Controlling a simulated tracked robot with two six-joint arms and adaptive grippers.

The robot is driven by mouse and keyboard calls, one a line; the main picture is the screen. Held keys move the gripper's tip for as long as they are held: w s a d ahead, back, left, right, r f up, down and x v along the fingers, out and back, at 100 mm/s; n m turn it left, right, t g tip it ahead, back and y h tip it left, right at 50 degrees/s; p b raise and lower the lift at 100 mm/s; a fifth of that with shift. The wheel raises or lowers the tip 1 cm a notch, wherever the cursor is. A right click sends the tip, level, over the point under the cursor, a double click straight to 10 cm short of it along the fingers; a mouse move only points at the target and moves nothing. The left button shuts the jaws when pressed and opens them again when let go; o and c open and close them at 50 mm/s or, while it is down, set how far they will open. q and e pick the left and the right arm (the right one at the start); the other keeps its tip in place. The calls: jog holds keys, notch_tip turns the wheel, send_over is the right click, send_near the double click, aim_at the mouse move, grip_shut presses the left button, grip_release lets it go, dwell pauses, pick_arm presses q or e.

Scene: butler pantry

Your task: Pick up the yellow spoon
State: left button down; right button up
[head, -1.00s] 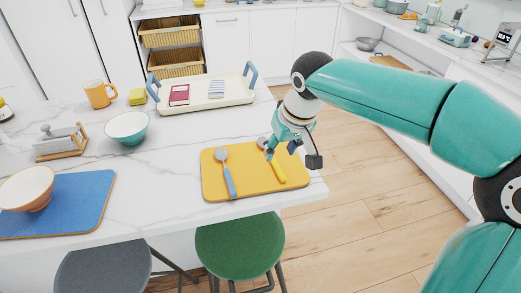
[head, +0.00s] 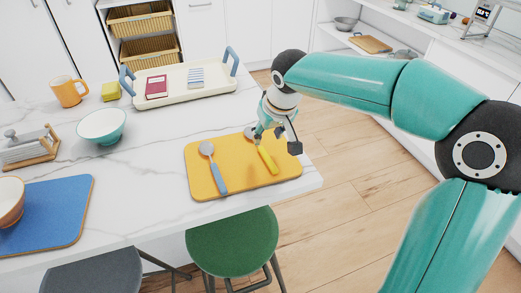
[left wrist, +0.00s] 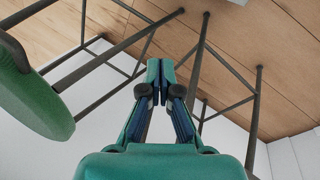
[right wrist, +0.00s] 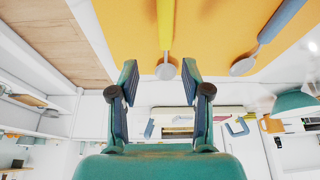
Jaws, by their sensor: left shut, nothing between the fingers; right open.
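The yellow spoon (head: 267,158) lies on the yellow board (head: 215,186), its handle toward the front right and its grey bowl partly hidden by my right gripper in the head view. In the right wrist view the yellow spoon (right wrist: 166,30) points between my fingers. My right gripper (head: 276,138) is open and empty, over the spoon's bowl end; in the right wrist view its fingertips (right wrist: 160,75) stand apart on either side of the bowl. I cannot tell whether they touch it. My left gripper (left wrist: 160,65) is shut and empty among stool legs.
A blue-handled spoon (head: 217,175) lies on the same board, left of the yellow one. A white tray (head: 185,85), a teal bowl (head: 101,126) and an orange mug (head: 67,92) stand behind. A green stool (head: 232,240) is in front of the counter.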

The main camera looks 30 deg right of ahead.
aim_at(261, 148)
jog(key=x, duration=0.5)
jog(key=shift+w+a+f, duration=0.1)
jog(key=shift+a+f, duration=0.05)
jog(key=shift+a, duration=0.2)
jog(key=shift+f, duration=0.1)
jog(key=shift+f, duration=0.15)
grip_shut()
